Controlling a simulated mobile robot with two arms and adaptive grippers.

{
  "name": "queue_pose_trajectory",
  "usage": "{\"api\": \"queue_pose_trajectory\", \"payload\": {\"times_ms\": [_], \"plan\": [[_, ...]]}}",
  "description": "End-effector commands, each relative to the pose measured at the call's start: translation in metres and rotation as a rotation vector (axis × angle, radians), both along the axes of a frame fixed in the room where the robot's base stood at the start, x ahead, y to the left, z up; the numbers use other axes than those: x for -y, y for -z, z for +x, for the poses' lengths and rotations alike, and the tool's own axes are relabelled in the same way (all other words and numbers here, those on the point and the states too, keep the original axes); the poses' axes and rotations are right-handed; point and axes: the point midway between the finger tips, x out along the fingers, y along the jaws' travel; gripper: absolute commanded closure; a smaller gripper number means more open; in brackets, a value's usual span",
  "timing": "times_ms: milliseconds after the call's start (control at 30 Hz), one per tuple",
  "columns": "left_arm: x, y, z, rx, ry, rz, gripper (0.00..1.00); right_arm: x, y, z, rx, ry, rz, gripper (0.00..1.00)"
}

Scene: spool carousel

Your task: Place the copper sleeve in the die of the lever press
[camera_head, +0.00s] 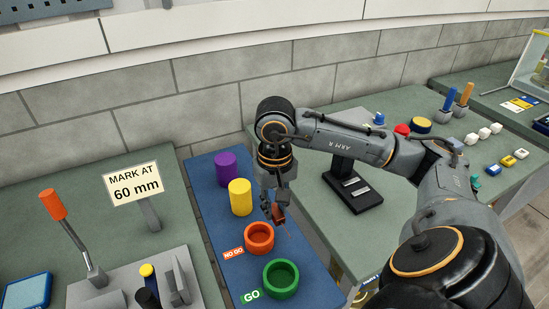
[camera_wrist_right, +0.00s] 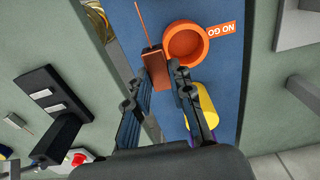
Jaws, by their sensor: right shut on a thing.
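My right gripper (camera_head: 277,208) is shut on a small copper-brown piece (camera_head: 279,214), just above and beside the orange NO GO ring (camera_head: 259,238). In the right wrist view the copper-brown piece (camera_wrist_right: 152,112) sits between the fingers (camera_wrist_right: 160,85), with a thin rod sticking out of its far end. I take it for the copper sleeve; its hollow is not visible. Whether it touches the orange ring, I cannot tell. A lever with an orange handle (camera_head: 53,205) rises from a grey base at the left; no die can be made out there. My left gripper is not in view.
The blue mat (camera_head: 214,215) also bears a green GO ring (camera_head: 281,278), a yellow cylinder (camera_head: 240,197) and a purple one (camera_head: 226,168). A sign (camera_head: 136,183) stands to the left. A black stand (camera_head: 352,185) is right of my gripper, behind my forearm.

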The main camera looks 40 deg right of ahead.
Motion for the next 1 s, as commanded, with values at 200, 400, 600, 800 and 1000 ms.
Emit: {"api": "queue_pose_trajectory", "payload": {"times_ms": [200, 400, 600, 800, 1000], "plan": [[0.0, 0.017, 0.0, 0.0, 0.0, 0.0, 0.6, -0.036, -0.023, -0.039, 0.006, -0.007, -0.001, 1.0], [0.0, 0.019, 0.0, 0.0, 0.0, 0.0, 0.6, -0.055, -0.038, -0.06, 0.002, -0.003, 0.0, 1.0], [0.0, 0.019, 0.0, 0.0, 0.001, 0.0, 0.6, -0.062, -0.042, -0.068, 0.0, 0.0, 0.0, 1.0], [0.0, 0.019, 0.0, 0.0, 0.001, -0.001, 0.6, -0.068, -0.038, -0.064, -0.003, -0.019, 0.006, 1.0], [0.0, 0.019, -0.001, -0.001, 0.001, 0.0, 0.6, -0.097, -0.013, -0.042, -0.009, -0.124, 0.025, 1.0]]}}
